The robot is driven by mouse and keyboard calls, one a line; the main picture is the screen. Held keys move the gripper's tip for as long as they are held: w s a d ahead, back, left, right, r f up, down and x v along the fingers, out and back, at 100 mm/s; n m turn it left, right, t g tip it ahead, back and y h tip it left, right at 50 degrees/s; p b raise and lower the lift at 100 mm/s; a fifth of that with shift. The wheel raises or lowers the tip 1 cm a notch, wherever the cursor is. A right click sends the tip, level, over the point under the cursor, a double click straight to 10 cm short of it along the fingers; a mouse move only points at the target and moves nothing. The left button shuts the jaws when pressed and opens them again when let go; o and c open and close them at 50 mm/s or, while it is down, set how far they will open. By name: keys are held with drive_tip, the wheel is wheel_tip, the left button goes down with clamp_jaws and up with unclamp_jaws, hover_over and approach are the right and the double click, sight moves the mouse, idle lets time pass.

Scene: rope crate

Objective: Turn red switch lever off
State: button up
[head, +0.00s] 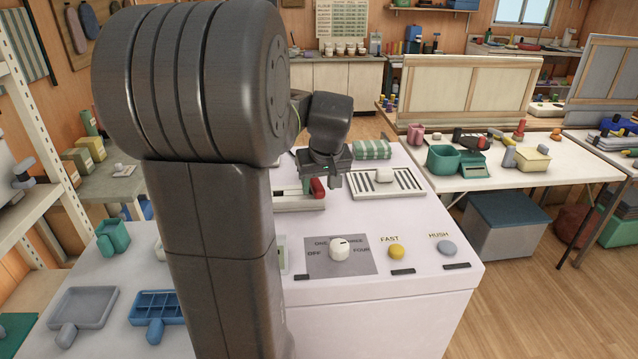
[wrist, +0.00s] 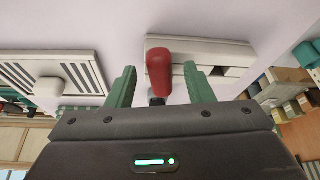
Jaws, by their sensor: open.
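The red switch lever (head: 318,187) stands on a pale switch plate (head: 297,204) on top of the white console, partly hidden behind my arm in the head view. My gripper (head: 332,181) is low over the console, close beside the lever. In the wrist view, my gripper (wrist: 160,69) is open, with one green finger on each side of the red lever (wrist: 158,73). Gaps show between the lever and both fingers. The plate (wrist: 212,51) lies behind the lever there. Any on or off marking is not readable.
A slotted panel with a pale knob (head: 384,179) is to the right of the switch, with a striped green cloth (head: 372,149) behind it. A white dial (head: 338,245), a yellow button (head: 397,251) and a grey button (head: 447,247) line the console front.

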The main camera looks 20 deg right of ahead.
drive_tip(key=shift+w+f, duration=0.15)
drive_tip(key=shift+f, duration=0.1)
drive_tip(key=c, duration=1)
